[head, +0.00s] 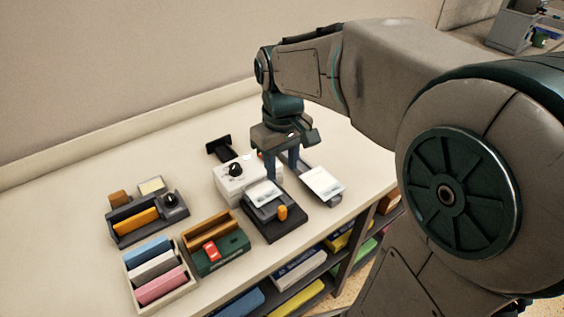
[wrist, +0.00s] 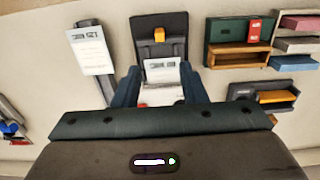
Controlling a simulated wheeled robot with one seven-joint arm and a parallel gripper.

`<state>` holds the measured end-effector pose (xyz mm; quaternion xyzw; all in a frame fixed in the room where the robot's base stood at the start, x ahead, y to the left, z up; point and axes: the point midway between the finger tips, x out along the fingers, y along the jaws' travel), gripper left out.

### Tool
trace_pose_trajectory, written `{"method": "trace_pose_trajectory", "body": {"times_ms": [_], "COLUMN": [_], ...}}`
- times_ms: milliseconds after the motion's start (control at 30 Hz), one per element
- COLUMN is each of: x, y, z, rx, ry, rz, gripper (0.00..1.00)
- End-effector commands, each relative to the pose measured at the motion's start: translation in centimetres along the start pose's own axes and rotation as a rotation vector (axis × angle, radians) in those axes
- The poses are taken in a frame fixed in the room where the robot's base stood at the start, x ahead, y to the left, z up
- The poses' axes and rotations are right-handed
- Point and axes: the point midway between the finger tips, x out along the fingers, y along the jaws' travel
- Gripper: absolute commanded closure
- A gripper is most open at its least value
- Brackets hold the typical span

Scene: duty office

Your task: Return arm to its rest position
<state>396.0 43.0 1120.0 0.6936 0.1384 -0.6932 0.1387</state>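My gripper (head: 281,170) hangs pointing down over the desk, near the white box with a black knob (head: 236,178) and the black stand with an orange lever (head: 276,222). In the wrist view my gripper (wrist: 158,76) has its two blue fingers spread apart. No held object shows between them. A printed white card (wrist: 160,72) lies on the black stand beyond the fingertips. My arm is stretched out over the desk from the right side of the head view.
A second card (head: 322,183) lies on a grey holder at right. A green-and-wood box (head: 216,246), a tray of coloured blocks (head: 160,274) and a dark organiser (head: 146,220) stand at left. Shelves with binders (head: 300,272) are below the desk. The back of the desk is clear.

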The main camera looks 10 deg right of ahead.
Motion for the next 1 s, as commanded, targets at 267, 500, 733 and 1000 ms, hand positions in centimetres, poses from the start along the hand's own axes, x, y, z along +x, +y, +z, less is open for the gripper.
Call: {"method": "trace_pose_trajectory", "body": {"times_ms": [267,500,733,1000], "x": [0.0,-0.1,0.8,2.3], "y": [0.0,0.1,0.1,-0.2], "z": [0.0,2.0,7.5,11.3], "rx": [0.000,0.059,0.235,0.370], "ry": [0.000,0.042,0.164,0.260], "rz": [0.000,0.013,0.041,0.053], "gripper": [0.62,0.62,0.62,0.62]}}
